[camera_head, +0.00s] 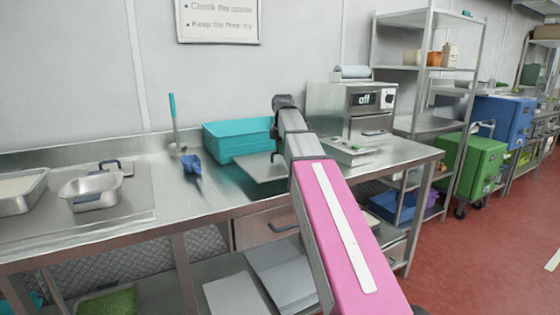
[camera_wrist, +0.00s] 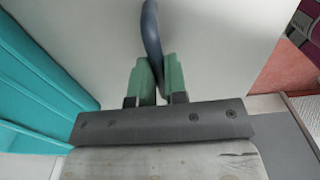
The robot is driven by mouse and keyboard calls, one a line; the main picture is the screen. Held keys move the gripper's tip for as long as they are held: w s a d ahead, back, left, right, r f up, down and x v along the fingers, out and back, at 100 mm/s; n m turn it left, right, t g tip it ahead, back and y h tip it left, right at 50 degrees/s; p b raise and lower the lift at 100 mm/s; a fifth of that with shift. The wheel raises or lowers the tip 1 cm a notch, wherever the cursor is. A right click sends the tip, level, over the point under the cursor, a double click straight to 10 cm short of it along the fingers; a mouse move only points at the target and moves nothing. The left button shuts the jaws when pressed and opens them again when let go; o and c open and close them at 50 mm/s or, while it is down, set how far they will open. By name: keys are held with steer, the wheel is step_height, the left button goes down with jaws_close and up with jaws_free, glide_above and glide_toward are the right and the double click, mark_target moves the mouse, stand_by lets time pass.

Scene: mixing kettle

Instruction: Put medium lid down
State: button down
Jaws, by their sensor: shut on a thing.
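The medium lid is a flat grey metal plate with a dark curved handle (camera_wrist: 151,30). In the head view the lid (camera_head: 255,170) shows left of my arm, low over the counter in front of the teal bin. In the wrist view the lid's pale surface (camera_wrist: 225,40) fills the middle. My gripper (camera_wrist: 158,78) has its green fingers shut on the handle. In the head view my arm hides part of the lid and most of the gripper. I cannot tell whether the lid touches the counter.
The teal bin (camera_head: 238,142) stands close behind the lid and also shows in the wrist view (camera_wrist: 35,70). A machine reading "off" (camera_head: 362,98) and a small tray (camera_head: 347,152) are to the right. Bare counter (camera_head: 205,205) shows front left.

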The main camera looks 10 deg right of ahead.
mark_target(282, 160)
steer(key=shift+f, duration=2.05)
steer(key=c, duration=1.1)
jaws_free()
steer(key=shift+f, duration=0.1)
steer(key=shift+c, duration=0.2)
step_height(282, 160, up, 12)
steer(key=shift+r, duration=0.15)
